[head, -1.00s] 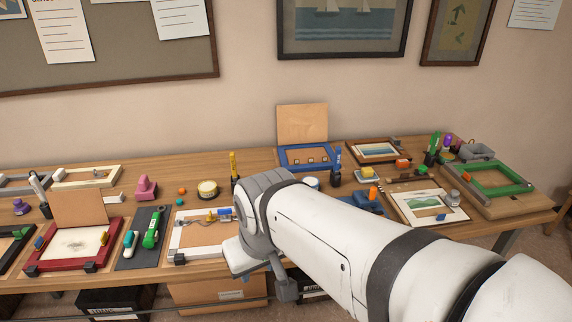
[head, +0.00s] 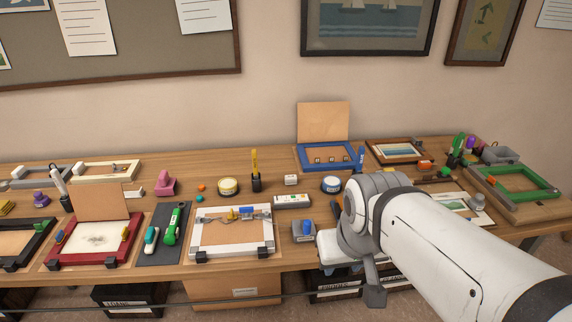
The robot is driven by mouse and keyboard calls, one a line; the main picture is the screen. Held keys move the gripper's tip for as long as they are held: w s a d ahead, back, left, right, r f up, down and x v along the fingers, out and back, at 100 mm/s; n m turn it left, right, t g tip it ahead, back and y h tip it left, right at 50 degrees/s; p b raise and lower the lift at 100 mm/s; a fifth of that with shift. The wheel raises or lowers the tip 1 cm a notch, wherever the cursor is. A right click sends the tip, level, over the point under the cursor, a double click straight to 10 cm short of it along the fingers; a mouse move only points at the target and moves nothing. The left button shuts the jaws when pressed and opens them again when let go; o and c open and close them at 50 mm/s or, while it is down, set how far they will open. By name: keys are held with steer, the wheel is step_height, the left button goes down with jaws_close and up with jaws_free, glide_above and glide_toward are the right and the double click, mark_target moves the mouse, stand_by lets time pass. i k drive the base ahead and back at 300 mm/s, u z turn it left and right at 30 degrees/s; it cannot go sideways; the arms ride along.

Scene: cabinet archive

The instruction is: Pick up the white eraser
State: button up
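A small white block (head: 291,180), which looks like an eraser, lies on the wooden table behind a white box with a green label. Another small white block (head: 135,192) lies further left, by the upright brown board. I cannot tell for certain which of them is the white eraser. My arm reaches in from the lower right, and its grey joint stands in front of the table's right half. My gripper's fingers cannot be made out; the arm hides that area. Nothing held is visible.
The white box (head: 292,201), a round tin (head: 331,184) and a black holder with a yellow marker (head: 256,183) stand near the first block. A white frame (head: 232,250) lies in front. A blue frame (head: 329,169) with an upright board is behind. Bare table shows between them.

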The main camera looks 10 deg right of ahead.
mark_target(291, 180)
steer(key=u, duration=0.05)
steer(key=i, duration=1)
steer(key=z, duration=0.05)
